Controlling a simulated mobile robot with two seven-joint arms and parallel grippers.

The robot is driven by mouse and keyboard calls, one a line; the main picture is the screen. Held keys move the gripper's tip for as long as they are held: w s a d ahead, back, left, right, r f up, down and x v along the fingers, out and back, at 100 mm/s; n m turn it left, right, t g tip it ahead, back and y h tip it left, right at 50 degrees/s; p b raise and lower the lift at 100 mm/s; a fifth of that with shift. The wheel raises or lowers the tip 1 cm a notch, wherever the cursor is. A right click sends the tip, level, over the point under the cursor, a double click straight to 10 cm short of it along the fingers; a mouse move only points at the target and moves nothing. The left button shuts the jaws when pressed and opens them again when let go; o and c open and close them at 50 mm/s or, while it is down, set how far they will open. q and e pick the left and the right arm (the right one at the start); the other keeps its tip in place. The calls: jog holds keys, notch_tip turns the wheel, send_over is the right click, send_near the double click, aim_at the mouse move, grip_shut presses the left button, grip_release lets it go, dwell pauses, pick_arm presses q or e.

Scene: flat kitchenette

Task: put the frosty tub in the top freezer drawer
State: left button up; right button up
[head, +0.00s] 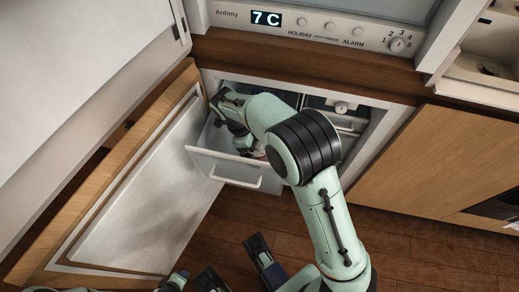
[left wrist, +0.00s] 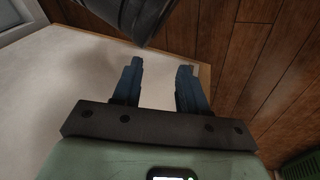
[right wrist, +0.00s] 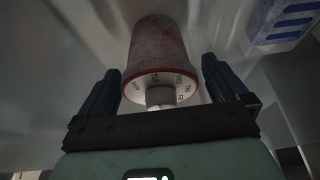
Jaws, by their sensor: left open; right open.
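The frosty tub (right wrist: 158,48) is a pale, frosted, tapered tub with a red rim and a white, lettered end. In the right wrist view it lies between the two fingers of my right gripper (right wrist: 160,85), which is open, with gaps beside the tub. In the head view my right arm reaches down into the pulled-out white drawer (head: 214,167); the fingertips there are mostly hidden. The left gripper (head: 236,266) is open and empty, low at the bottom of the head view; its spread fingers also show in the left wrist view (left wrist: 158,78).
The wood-faced freezer door (head: 150,180) stands open at the left of the drawer. A white item with blue slots (right wrist: 290,22) is beside the tub at upper right. A closed wooden cabinet (head: 440,165) is at the right. Wooden floor lies in front.

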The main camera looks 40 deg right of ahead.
pick_arm(q)
jog(key=shift+g+h, duration=0.4)
jog(key=shift+g, duration=0.1)
jog(key=s+r+p, duration=0.1)
jog(key=s+d+r+p, duration=0.1)
jog(key=s+d+r, duration=0.1)
jog(key=shift+s+d+r+p, duration=0.25)
jog(key=shift+s+r+p, duration=0.1)
jog(key=shift+s+p, duration=0.05)
pick_arm(e)
jog(key=v, duration=1)
jog(key=shift+r, duration=0.35)
jog(key=shift+a, duration=0.1)
